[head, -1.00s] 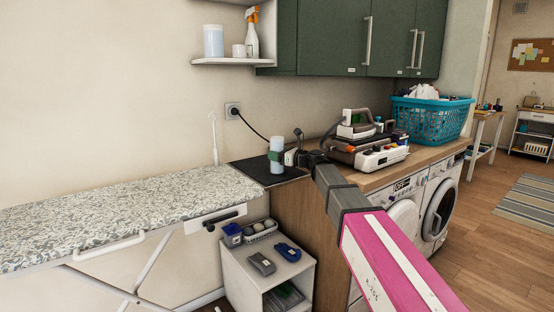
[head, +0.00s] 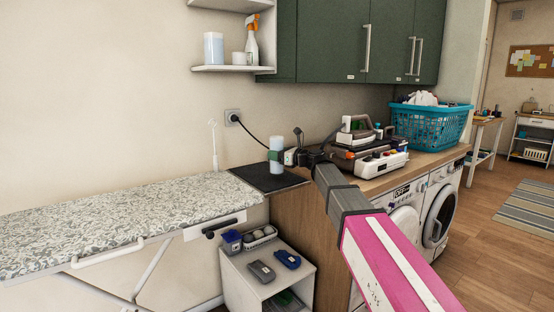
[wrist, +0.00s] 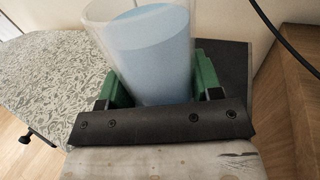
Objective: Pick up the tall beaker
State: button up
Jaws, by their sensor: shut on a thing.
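The tall beaker (head: 276,150) is a clear cylinder with pale blue contents. It stands upright at the end of my arm, over the black mat (head: 262,180) by the ironing board. My gripper (head: 276,156) is shut on its lower part. In the wrist view the beaker (wrist: 150,50) sits between the two green fingers of my gripper (wrist: 155,88), one on each side. The dark gripper bar hides its base there. I cannot tell whether the base touches the mat.
A patterned ironing board (head: 130,215) extends left. An iron station (head: 365,150) and a teal laundry basket (head: 432,122) stand on the counter to the right. A white shelf (head: 235,68) with a spray bottle (head: 252,40) hangs above. A small white cabinet (head: 245,285) stands below.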

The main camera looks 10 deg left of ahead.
jog(key=shift+s+a+r, duration=0.1)
jog(key=shift+r, duration=0.55)
jog(key=s+a+r, duration=0.6)
jog(key=s+a, duration=0.1)
jog(key=s, duration=0.1)
jog(key=shift+s+a+r, duration=0.15)
jog(key=shift+r, duration=0.15)
jog(key=shift+s, duration=0.15)
dwell(1.1)
